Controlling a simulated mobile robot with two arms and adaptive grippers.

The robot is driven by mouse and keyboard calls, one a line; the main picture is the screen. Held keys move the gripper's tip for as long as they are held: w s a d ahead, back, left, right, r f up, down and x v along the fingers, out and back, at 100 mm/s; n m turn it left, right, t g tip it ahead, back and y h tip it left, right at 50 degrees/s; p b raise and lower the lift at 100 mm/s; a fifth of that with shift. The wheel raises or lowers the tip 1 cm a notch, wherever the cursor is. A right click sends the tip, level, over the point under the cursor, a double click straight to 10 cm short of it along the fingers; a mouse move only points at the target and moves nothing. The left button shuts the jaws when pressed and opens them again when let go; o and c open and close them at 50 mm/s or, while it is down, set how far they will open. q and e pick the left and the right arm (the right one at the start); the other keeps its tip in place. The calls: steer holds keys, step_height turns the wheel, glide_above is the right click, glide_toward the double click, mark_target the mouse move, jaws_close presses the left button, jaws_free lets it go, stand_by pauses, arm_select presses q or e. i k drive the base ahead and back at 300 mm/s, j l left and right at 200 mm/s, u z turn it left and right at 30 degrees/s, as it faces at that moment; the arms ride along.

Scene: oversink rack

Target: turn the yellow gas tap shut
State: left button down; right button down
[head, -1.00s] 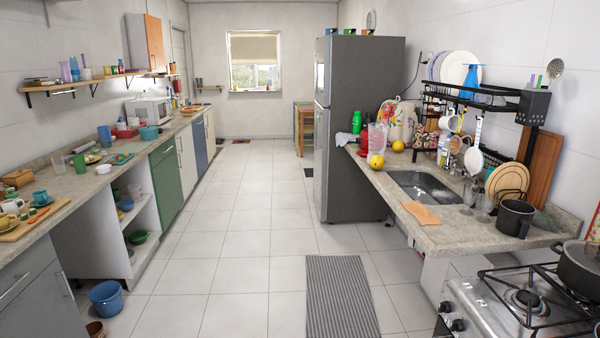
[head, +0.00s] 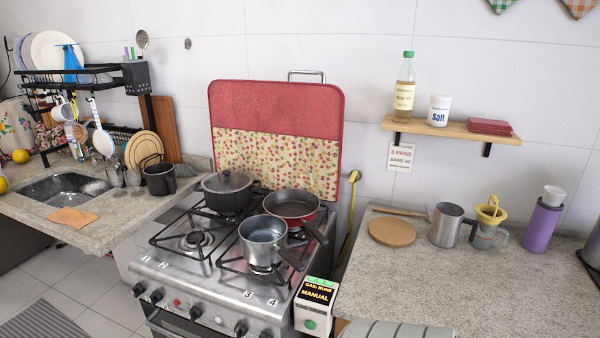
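A yellow tap-like fitting (head: 354,177) shows on the wall in the head view, just right of the red and floral panel behind the stove. A yellow pipe or hose (head: 347,222) runs down from it into the gap between the stove and the right counter. The tap's handle is too small to tell whether it is turned open or shut. Neither of my grippers is in view.
The gas stove (head: 180,265) carries a dark lidded pot (head: 228,190), a frying pan (head: 293,203) and a saucepan (head: 262,240). A box labelled MANUAL (head: 317,305) is at its right front. The right counter (head: 430,285) holds a round board (head: 392,232) and metal jug (head: 446,224).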

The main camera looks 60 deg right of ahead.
mark_target(354, 174)
steer(key=z, duration=2.4)
steer(key=i+j+u, duration=0.6)
steer(key=k+j, duration=0.1)
